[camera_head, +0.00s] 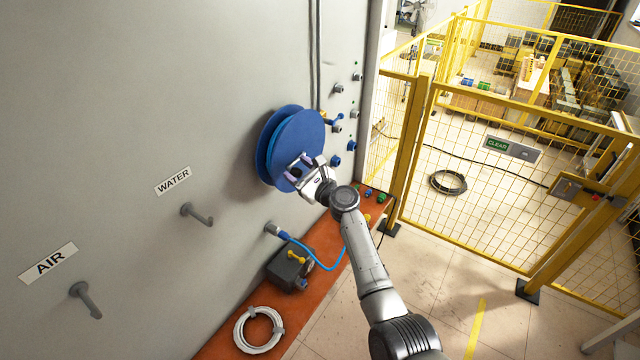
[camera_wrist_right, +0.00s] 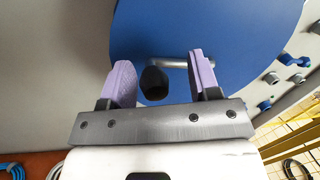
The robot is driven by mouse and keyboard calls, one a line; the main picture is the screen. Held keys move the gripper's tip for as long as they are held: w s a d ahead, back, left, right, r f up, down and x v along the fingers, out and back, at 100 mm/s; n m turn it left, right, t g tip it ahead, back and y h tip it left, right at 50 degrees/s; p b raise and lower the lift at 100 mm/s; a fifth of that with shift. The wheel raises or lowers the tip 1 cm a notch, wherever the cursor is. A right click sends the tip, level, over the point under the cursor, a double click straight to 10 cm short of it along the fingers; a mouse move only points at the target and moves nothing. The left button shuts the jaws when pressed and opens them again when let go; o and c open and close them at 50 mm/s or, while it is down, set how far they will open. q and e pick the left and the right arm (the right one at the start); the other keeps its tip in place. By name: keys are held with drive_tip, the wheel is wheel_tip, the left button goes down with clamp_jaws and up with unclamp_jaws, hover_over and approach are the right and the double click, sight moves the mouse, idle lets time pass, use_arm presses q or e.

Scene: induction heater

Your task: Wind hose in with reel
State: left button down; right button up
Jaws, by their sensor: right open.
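The blue hose reel (camera_head: 295,135) is mounted on the grey wall in the head view. Its blue disc (camera_wrist_right: 220,30) fills the upper part of the right wrist view. A crank handle with a black knob (camera_wrist_right: 154,83) and a metal arm sticks out from the disc. My right gripper (camera_wrist_right: 165,80) is open, its two purple fingers on either side of the knob, with gaps visible on both sides. In the head view my right gripper (camera_head: 296,166) is in front of the reel's lower part. A blue hose (camera_head: 322,265) hangs below, by a blue connector on the wall. My left gripper is not in view.
Wall pegs (camera_head: 197,214) stick out under the WATER and AIR signs. Several wall fittings (camera_head: 338,128) sit right of the reel. An orange ledge (camera_head: 226,338) below holds a coiled white hose (camera_head: 259,329) and a dark box (camera_head: 289,266). A yellow fence (camera_head: 480,190) stands at the right.

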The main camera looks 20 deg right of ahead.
drive_tip(key=v, duration=1.3)
drive_tip(key=shift+d, duration=0.1)
drive_tip(key=shift+c, duration=0.2)
